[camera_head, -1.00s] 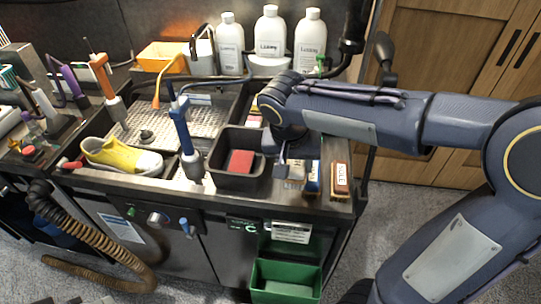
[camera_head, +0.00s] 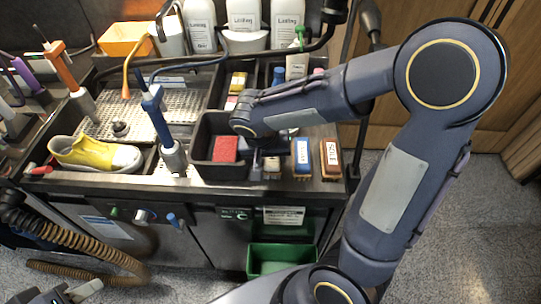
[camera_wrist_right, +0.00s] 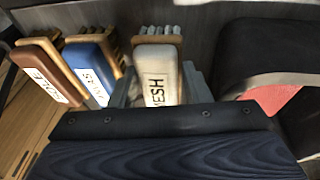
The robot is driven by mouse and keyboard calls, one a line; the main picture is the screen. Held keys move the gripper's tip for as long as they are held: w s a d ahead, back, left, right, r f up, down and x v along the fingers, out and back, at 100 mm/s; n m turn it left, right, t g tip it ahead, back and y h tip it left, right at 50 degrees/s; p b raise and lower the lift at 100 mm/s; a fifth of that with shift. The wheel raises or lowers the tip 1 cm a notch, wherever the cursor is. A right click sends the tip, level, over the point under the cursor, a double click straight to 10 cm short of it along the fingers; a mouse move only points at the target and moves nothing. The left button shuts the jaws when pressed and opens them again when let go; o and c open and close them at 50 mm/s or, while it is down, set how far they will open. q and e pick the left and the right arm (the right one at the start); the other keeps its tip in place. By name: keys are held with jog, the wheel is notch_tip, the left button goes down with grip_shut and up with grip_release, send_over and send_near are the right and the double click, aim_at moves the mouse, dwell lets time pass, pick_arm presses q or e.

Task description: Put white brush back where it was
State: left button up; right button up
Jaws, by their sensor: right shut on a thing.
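The white brush (camera_wrist_right: 158,85), marked MESH, stands in the right wrist view between the fingers of my right gripper (camera_wrist_right: 160,96). The gripper is shut on it. In the head view the white brush (camera_head: 272,165) shows small beside my right gripper (camera_head: 257,158), at the front of the bench, left of the blue brush (camera_head: 302,156). The brown brush (camera_head: 329,158), marked SOLE, is further right. Part of the white brush is hidden by the gripper. A grey part at the bottom left edge looks like my left gripper (camera_head: 72,293); its fingers are not clear.
A black bin (camera_head: 203,172) with a red block (camera_head: 225,149) is just left of my right gripper. A yellow sneaker (camera_head: 90,154) lies at the left. White bottles (camera_head: 243,18) stand at the back. A green box (camera_head: 280,252) hangs below the front edge.

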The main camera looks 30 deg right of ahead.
jog(key=shift+f, duration=0.2)
jog(key=o, duration=1)
jog(key=shift+r, duration=0.1)
